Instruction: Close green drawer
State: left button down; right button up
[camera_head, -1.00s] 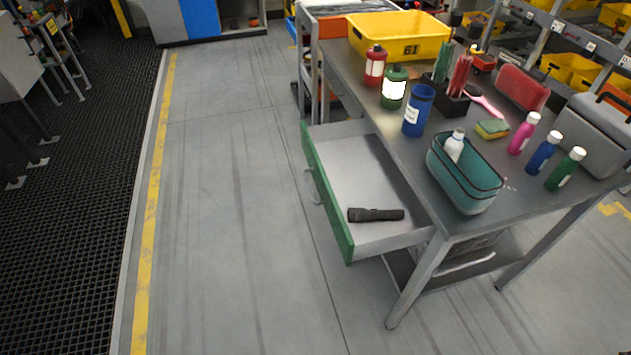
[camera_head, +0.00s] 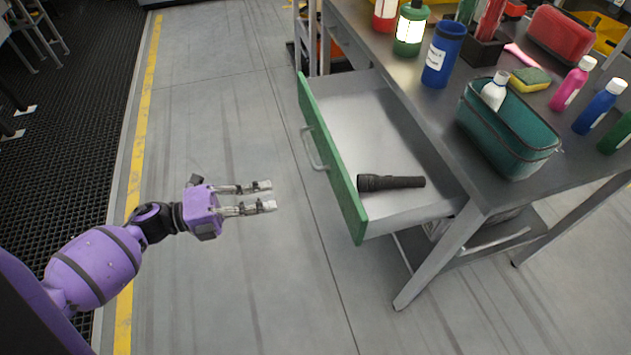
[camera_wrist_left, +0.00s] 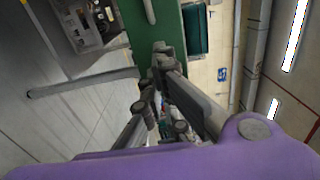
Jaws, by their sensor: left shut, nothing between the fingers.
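The green-fronted drawer (camera_head: 340,175) is pulled well out from the workbench, with a silver handle (camera_head: 313,150) on its front. A black flashlight (camera_head: 390,183) lies inside the drawer. My left gripper (camera_head: 268,196) is in front of the drawer, to the left of the green face and apart from it. It holds nothing and its fingers point right, towards the drawer. In the left wrist view the gripper (camera_wrist_left: 154,72) shows with a green surface (camera_wrist_left: 151,32) beyond it. My right gripper is out of view.
The workbench (camera_head: 405,75) carries a teal bin (camera_head: 490,135) with a white bottle (camera_head: 494,92), a blue container (camera_head: 442,55), a sponge (camera_head: 530,79) and several bottles. Floor to the left of the drawer is clear up to a yellow line (camera_head: 139,150).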

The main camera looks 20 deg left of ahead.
aim_at(337, 181)
pick_arm(q)
jog(key=p+x, duration=0.2)
jog(key=x, duration=1.1)
jog(key=shift+w+r, duration=0.1)
jog(key=shift+w, duration=0.05)
jog(key=shift+w+d, duration=0.15)
jog(key=shift+d, duration=0.15)
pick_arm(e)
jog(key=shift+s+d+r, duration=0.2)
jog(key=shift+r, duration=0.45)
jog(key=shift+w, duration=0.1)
pick_arm(q)
jog(key=shift+w+d, duration=0.2)
jog(key=shift+d, duration=0.05)
jog(key=b+x, duration=0.4)
jog(key=x, duration=1.8)
jog(key=shift+w+d, duration=0.55)
jog(key=shift+d, duration=0.25)
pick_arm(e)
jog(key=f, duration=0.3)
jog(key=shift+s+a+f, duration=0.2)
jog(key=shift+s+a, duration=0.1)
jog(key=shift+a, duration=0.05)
pick_arm(q)
jog(key=shift+w, duration=0.1)
